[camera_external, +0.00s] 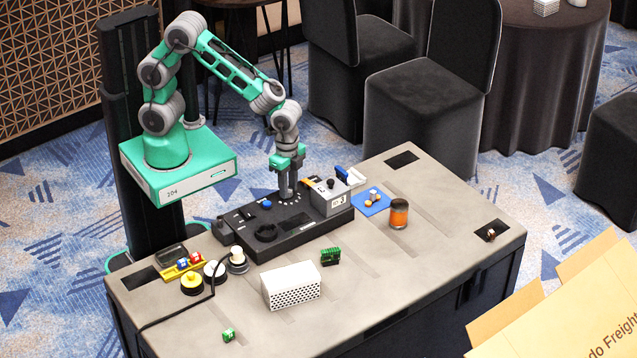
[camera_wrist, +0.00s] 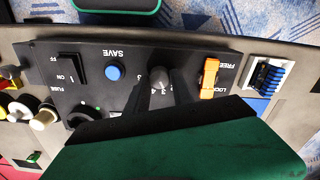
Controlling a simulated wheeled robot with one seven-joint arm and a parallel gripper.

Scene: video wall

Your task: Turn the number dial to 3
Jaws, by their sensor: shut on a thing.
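The number dial (camera_wrist: 158,76) is a dark round knob on the black control panel (camera_external: 290,242), with small white numbers around it. In the wrist view it sits between the two dark fingers of my gripper (camera_wrist: 158,90). My gripper (camera_external: 286,192) points down at the panel's back part in the external view and is shut on the knob. The fingers and the green gripper body hide part of the number ring. I cannot tell which number the dial points to.
Also on the panel are a blue SAVE button (camera_wrist: 114,72), a rocker switch (camera_wrist: 72,68) and an orange FREE/LOCK slider (camera_wrist: 209,78). A grey box (camera_external: 329,197) stands right of my gripper. A white perforated box (camera_external: 291,286) and an orange-filled jar (camera_external: 399,214) stand on the table.

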